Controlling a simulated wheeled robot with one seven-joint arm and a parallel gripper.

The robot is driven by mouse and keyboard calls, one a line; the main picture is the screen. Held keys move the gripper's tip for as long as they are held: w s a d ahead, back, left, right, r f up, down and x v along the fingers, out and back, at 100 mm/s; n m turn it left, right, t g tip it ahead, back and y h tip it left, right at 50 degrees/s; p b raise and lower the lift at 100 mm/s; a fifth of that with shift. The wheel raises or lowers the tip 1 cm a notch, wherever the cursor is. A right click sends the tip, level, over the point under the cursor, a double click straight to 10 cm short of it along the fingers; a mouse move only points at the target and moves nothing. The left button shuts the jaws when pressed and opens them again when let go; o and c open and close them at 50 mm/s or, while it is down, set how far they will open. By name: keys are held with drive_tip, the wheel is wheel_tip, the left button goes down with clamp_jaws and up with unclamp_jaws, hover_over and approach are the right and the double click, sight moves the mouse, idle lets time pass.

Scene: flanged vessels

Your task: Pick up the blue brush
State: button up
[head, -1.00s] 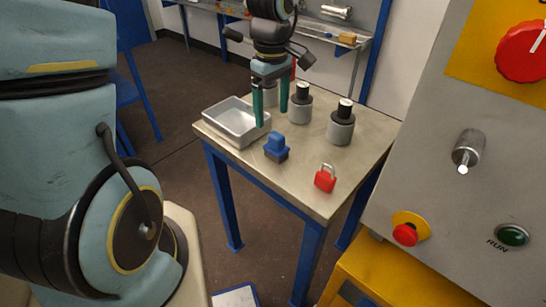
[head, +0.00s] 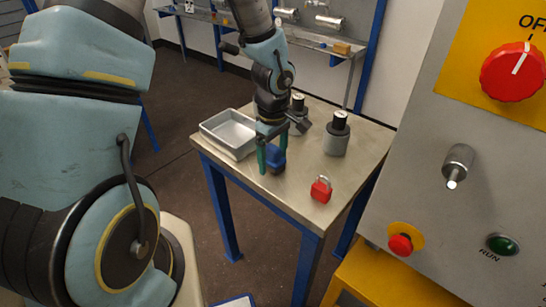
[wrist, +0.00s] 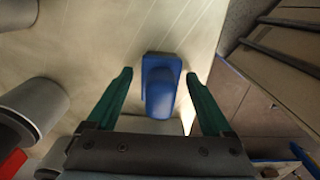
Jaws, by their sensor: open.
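The blue brush (head: 278,157) stands on the table (head: 290,195) near its front left edge. In the wrist view the blue brush (wrist: 160,86) lies between the two green fingers, with a gap on each side. My gripper (head: 272,163) is open and pointing down at the brush; in the wrist view my gripper (wrist: 157,75) has its fingertips on either side of the brush. The fingers hide part of the brush in the head view, and I cannot tell the exact fingertip height above the table.
A grey tray (head: 233,129) stands left of the brush. Dark-topped grey vessels (head: 336,137) stand at the back. A red padlock (head: 321,190) lies to the right. A control panel (head: 455,120) fills the right side.

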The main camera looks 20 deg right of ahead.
drive_tip(key=shift+f, duration=0.2)
clamp_jaws()
idle(0.6)
